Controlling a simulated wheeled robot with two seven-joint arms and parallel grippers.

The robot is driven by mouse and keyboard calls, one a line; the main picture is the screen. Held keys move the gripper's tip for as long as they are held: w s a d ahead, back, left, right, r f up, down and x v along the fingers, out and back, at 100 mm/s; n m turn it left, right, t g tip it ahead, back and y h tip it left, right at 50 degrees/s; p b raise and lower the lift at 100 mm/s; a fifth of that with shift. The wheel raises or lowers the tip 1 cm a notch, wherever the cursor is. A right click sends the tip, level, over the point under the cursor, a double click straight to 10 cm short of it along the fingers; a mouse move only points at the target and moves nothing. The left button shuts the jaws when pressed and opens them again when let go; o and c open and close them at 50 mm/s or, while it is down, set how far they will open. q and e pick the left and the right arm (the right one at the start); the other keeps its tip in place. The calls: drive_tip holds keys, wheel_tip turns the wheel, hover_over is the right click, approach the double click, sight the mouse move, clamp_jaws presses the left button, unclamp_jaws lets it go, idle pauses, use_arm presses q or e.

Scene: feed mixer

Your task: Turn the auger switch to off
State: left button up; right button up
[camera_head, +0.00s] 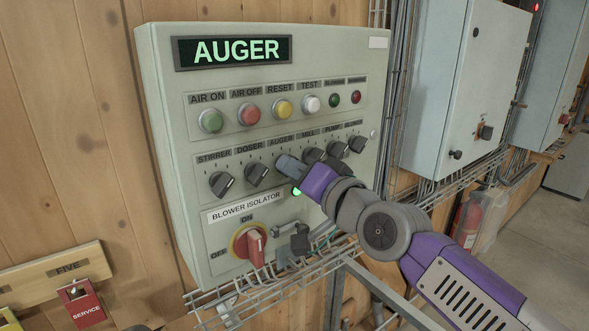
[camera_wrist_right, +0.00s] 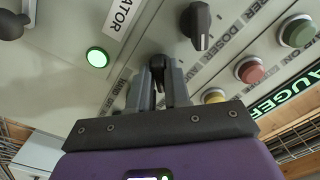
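The auger switch is a dark knob in the lower knob row of the grey-green control panel (camera_head: 160,100). In the head view my right gripper (camera_head: 287,165) covers it, below the AUGER label (camera_head: 282,142). In the right wrist view the fingers of the right gripper (camera_wrist_right: 160,85) are close together, on either side of a dark handle. They appear shut on it; its exact angle is hidden. A green lamp (camera_head: 296,190) is lit just below the gripper and also shows in the wrist view (camera_wrist_right: 97,57). My left gripper is not in view.
The doser knob (camera_head: 257,174) and stirrer knob (camera_head: 222,183) are close on the left. Other knobs (camera_head: 337,149) lie right of the gripper. The red blower isolator handle (camera_head: 255,246) is below. The display (camera_head: 235,51) reads AUGER. A wire cable tray (camera_head: 250,298) runs beneath the panel.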

clamp_jaws()
drive_tip(key=shift+n+b, duration=0.3)
drive_tip(key=shift+n, duration=0.1)
drive_tip(key=shift+n+b, duration=2.05)
drive_tip(key=shift+n, duration=1.95)
drive_tip(key=shift+o, duration=2.3)
unclamp_jaws()
drive_tip(key=shift+d, duration=0.1)
